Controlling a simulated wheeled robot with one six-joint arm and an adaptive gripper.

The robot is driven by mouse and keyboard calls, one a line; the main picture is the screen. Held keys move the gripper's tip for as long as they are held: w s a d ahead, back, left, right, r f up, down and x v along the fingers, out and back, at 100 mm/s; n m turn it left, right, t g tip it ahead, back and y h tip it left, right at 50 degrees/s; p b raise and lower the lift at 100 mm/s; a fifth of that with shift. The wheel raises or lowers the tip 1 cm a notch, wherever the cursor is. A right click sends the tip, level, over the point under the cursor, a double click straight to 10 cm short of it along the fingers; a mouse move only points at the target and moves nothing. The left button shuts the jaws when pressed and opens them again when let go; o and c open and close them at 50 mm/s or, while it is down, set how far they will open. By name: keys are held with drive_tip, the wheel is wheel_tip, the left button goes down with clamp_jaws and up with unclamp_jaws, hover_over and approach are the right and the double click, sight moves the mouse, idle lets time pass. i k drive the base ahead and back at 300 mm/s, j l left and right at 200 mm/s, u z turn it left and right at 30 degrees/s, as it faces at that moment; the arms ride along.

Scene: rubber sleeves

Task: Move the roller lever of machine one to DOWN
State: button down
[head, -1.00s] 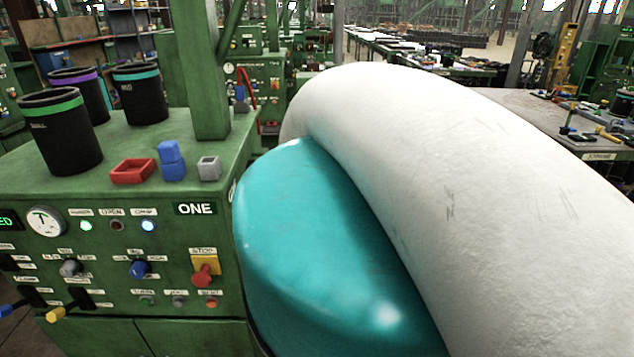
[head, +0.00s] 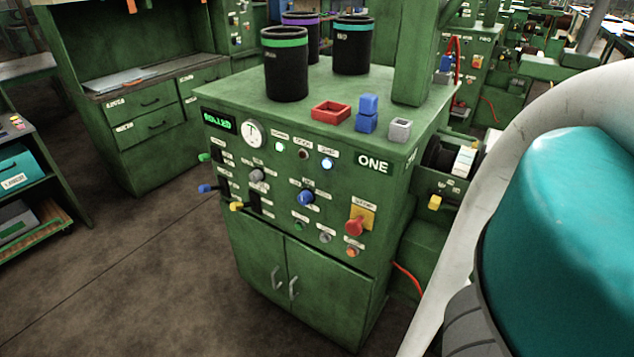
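Machine one (head: 340,240) is a green cabinet marked ONE, in the middle of the head view. Its front has a lit display (head: 219,121) that seems to read ROLLED and a round gauge (head: 252,133). At the panel's left, levers stick out from dark slots: a green-tipped lever (head: 204,157), a blue-tipped lever (head: 206,188) and a yellow-tipped lever (head: 237,206). Another yellow handle (head: 435,202) is on the unit at the cabinet's right side. The lever labels are too small to read, so I cannot tell which is the roller lever. My gripper is out of view; only my arm shows at right.
Black sleeves with green (head: 286,70), purple and teal bands stand on top, beside a red tray (head: 331,112), blue blocks (head: 367,113) and a grey box (head: 399,130). A red stop button (head: 354,226) is on the front. Floor (head: 150,270) at front left is clear.

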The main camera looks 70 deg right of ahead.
sight(235, 205)
drive_tip(key=i+z, duration=0.1)
drive_tip(key=z, duration=0.25)
drive_tip(key=i+z, duration=0.1)
drive_tip(key=z, duration=0.25)
drive_tip(key=i+j+z, duration=0.1)
drive_tip(key=z, duration=0.25)
